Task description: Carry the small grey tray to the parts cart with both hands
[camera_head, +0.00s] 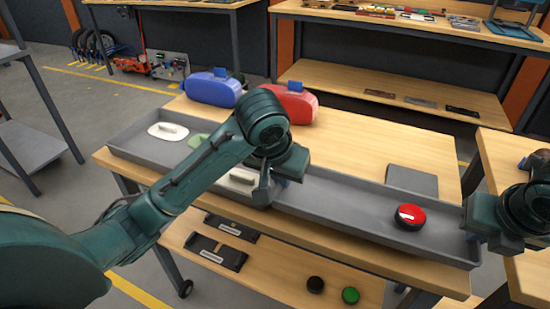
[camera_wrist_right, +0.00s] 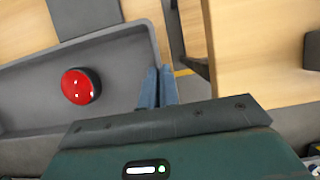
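A long, shallow grey tray (camera_head: 330,207) lies on a wooden-topped table. It holds a red button (camera_head: 410,216) near its right end, white handled pieces (camera_head: 168,131) and a green piece (camera_head: 198,140). The tray and button also show in the right wrist view (camera_wrist_right: 30,80). My right gripper (camera_wrist_right: 158,88) is at the tray's right end, its blue fingers close together on the end wall. My left gripper (camera_head: 275,188) is over the tray's middle, beside a white piece; its fingertips are mostly hidden by its own wrist. I cannot tell which stand is the parts cart.
A blue case (camera_head: 212,88) and a red case (camera_head: 291,103) stand behind the tray. A grey block (camera_head: 412,180) sits behind its right part. Another wooden-topped stand (camera_head: 505,160) is at the right. A grey shelf unit (camera_head: 35,145) stands left, with open floor between.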

